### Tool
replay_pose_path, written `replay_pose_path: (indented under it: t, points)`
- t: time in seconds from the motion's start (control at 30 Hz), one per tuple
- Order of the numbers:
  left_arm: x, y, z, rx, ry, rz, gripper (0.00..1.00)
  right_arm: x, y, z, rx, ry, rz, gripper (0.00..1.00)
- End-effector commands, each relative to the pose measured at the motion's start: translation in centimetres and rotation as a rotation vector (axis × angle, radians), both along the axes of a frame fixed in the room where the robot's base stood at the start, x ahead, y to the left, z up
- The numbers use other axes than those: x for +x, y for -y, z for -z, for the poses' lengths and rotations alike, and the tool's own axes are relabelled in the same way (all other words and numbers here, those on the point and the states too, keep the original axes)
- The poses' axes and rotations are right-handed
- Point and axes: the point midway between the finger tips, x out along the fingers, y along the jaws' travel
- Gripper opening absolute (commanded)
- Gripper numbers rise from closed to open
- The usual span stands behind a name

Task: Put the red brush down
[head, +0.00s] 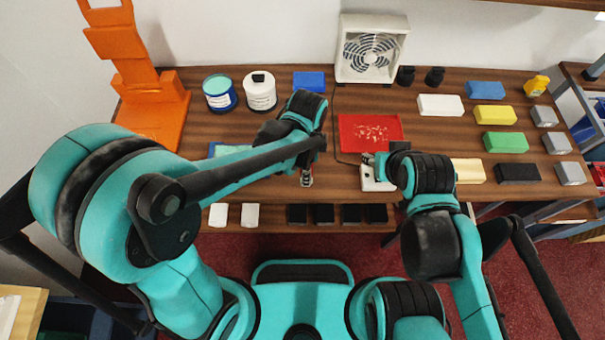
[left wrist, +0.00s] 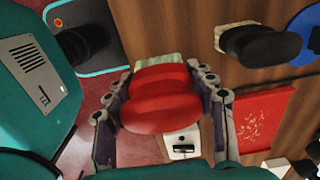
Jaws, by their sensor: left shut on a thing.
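In the left wrist view my left gripper (left wrist: 160,105) is shut on the red brush (left wrist: 160,98), with fingers on both sides of its rounded red handle. Pale bristles (left wrist: 158,61) show at its far side. In the head view my left gripper (head: 306,179) is over the wooden counter (head: 335,190), left of the red tray (head: 370,117); the brush is mostly hidden there. Whether its bristles touch the wood is unclear. My right gripper (head: 371,159) is by a white box (head: 374,182); its fingers are too small to read.
A dark brush (left wrist: 262,45) lies on the wood in the left wrist view. A fan (head: 370,50), two cans (head: 220,92) and an orange stand (head: 148,95) stand at the back. Black blocks (head: 323,213) line the front edge. Coloured blocks (head: 505,142) fill the right.

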Motion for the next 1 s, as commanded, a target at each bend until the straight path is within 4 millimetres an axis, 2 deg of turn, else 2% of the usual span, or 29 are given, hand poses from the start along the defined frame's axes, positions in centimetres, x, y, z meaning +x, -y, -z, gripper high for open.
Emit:
replay_pose_path:
  t: [0.1,0.27,0.4,0.5,0.87,0.9,0.97,1.0]
  points:
    - [0.8,-0.9,0.8,0.000,0.000,-0.002,0.19,0.0,0.0,0.5,0.000,0.000,0.000,0.40]
    - [1.1,-1.1,1.7,0.000,0.000,0.001,0.19,0.0,0.0,0.9,0.000,0.000,0.000,0.40]
    - [1.0,-1.1,4.0,0.000,0.000,0.001,0.19,0.0,0.0,1.9,0.000,0.000,0.000,0.40]
    - [1.0,-1.1,5.0,0.000,0.000,0.000,0.19,0.0,0.0,2.3,0.000,0.000,0.000,0.40]
    - [1.0,-1.1,5.3,0.000,0.000,0.000,0.19,0.0,0.0,2.6,0.000,0.000,0.000,0.40]
    - [1.0,-1.1,5.3,0.000,0.000,0.000,0.60,0.0,0.0,2.6,0.000,0.000,0.000,0.40]
    - [1.0,-1.1,5.2,0.000,0.000,0.000,0.76,0.0,0.0,2.5,0.000,0.000,0.000,0.40]
    - [1.0,-1.1,5.2,0.000,0.000,0.000,0.76,0.0,0.0,2.5,0.000,0.000,0.000,0.40]
